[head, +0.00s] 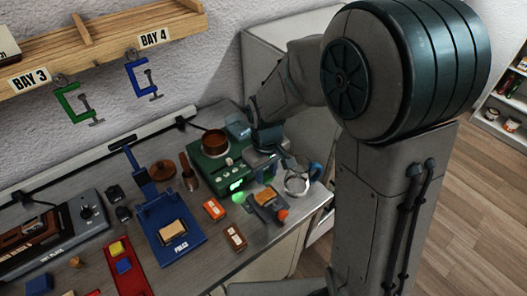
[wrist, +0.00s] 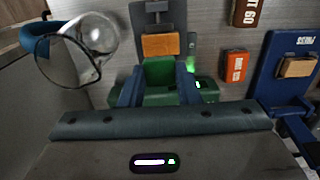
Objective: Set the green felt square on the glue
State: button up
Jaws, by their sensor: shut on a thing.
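My gripper (wrist: 161,72) is shut on the green felt square (wrist: 160,76), which shows between the two blue fingers in the wrist view. In that view the held felt is just below an orange-brown wooden block (wrist: 160,45) on a grey holder (wrist: 152,17). The same block shows in the head view (head: 266,195) on the bench, in front of my gripper (head: 268,168). I cannot clearly make out the glue on it. In the head view the felt is too small or hidden to tell.
A green heater (head: 210,166) with a copper pot (head: 215,142) stands close behind the gripper. Clear glasses (head: 297,183) lie to the right, near the bench edge. Orange (head: 214,209) and brown (head: 235,237) boxes and a blue press (head: 172,222) stand left.

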aim_at(266, 196)
jog(key=shift+w, duration=0.2)
jog(key=shift+s+a+f+b, duration=0.15)
jog(key=shift+s+f+b, duration=0.1)
jog(key=shift+f+b, duration=0.4)
notch_tip(266, 196, down, 5)
jog(key=b, duration=0.3)
jog(key=shift+w+f+b, duration=0.1)
jog(key=shift+f+b, duration=0.05)
jog(key=shift+b, duration=0.2)
jog(key=shift+f, duration=0.1)
jog(key=shift+f+b, duration=0.55)
jog(key=shift+b, duration=0.05)
dwell(0.5)
jog(key=o, duration=1)
jog(key=shift+r, duration=0.1)
